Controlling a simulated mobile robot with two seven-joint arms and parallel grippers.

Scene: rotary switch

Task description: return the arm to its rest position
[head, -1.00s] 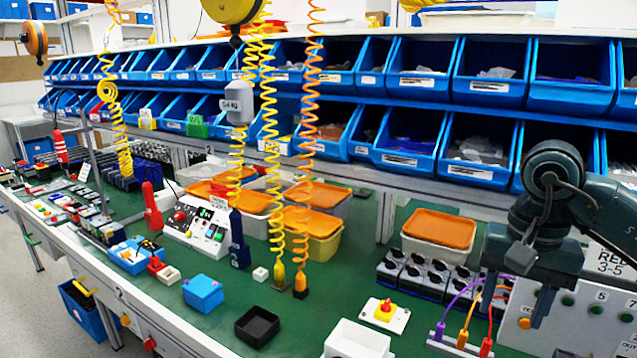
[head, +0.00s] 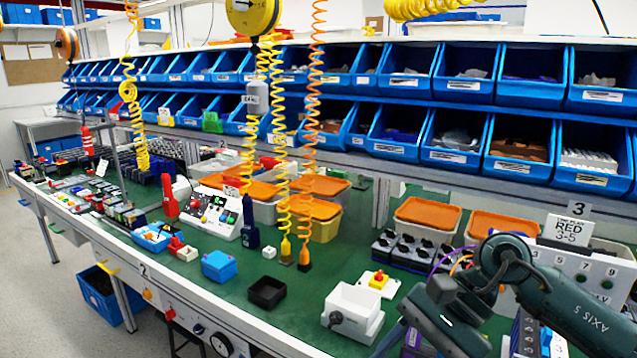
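My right arm comes in from the right edge, dark green-grey, over the front right of the bench. Its gripper (head: 437,318) is low in the picture and tilted down; its fingertips are not clear, so I cannot tell whether it is open or shut. A white box with a dark knob on its front (head: 353,308) stands on the green bench top to the left of the gripper, apart from it. A red and yellow rotary switch on a white plate (head: 378,282) sits just behind the box. My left gripper is not in view.
A black open tray (head: 267,292) and a blue box (head: 218,266) are to the left on the bench. Dark knob modules (head: 405,249) and a numbered control panel (head: 585,268) stand near my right arm. Coiled cords (head: 304,180) hang over the bench. Blue bins line the back.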

